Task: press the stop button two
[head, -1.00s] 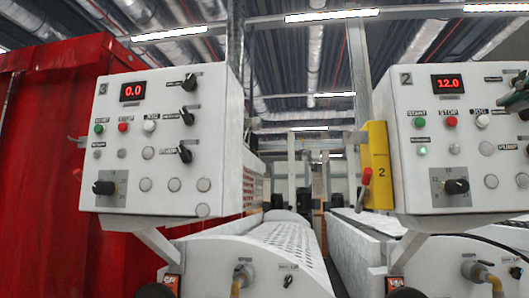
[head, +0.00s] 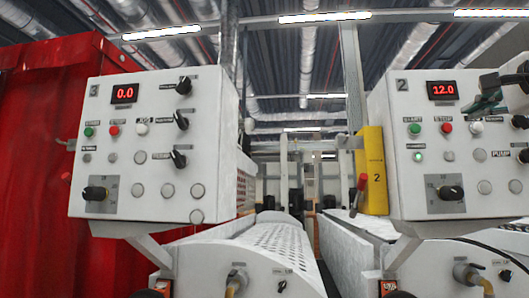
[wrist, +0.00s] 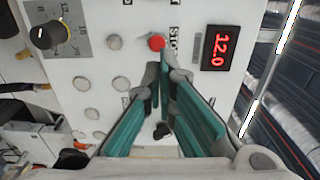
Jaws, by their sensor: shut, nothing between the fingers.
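The control box numbered 2 (head: 405,100) is on the right in the head view, its display (head: 442,90) reading 12.0. Its red stop button (head: 446,127) sits between the green start button (head: 415,129) and the white jog button (head: 476,127). A green lamp (head: 419,156) below start is lit. My gripper (head: 474,106) is shut and empty, up and right of the red button. In the wrist view the red button (wrist: 157,42) shows just beyond my gripper's fingertips (wrist: 160,72), beside the STOP label. They look apart; the exact gap is unclear.
A similar box numbered 3 (head: 150,150) reads 0.0 on the left, before a red curtain (head: 35,150). A yellow post (head: 372,165) with a red lever stands left of box 2. A black knob (wrist: 44,37) and grey buttons surround the stop button.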

